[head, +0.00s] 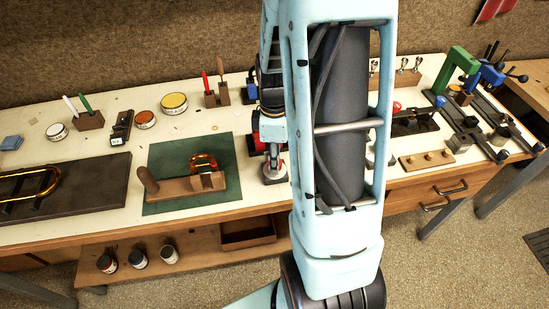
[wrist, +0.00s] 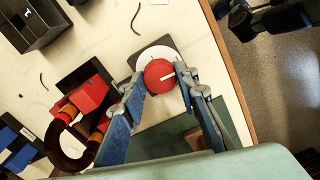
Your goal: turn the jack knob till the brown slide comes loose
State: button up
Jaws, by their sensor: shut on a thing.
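The jack knob (wrist: 157,72) is red and round with a white line on its face, seen in the wrist view over a white disc (wrist: 153,54). My gripper (wrist: 161,80) is shut on the knob, one finger at its left side and one at its right. Left of the fingers, the brown slide (wrist: 68,156) is a curved dark brown tube beside a red block (wrist: 91,95). Whether it is loose cannot be told. In the head view my arm hides much of this place.
A green mat (head: 158,166) with a wooden fixture (head: 177,188) lies left of my arm in the head view. Blue pieces (wrist: 14,155) lie beyond the brown slide. The bench edge (wrist: 236,85) runs close on the right of the wrist view.

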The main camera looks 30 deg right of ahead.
jog(key=m+b, duration=0.1)
jog(key=m, duration=0.9)
jog(key=shift+b, duration=0.35)
jog(key=m, duration=0.5)
jog(key=shift+r+m, duration=0.1)
jog(key=shift+m, duration=0.3)
jog(key=m+p, duration=0.1)
jog(key=m, duration=0.4)
jog(key=shift+w, duration=0.1)
jog(key=o, duration=1.1)
jog(key=shift+o, duration=0.2)
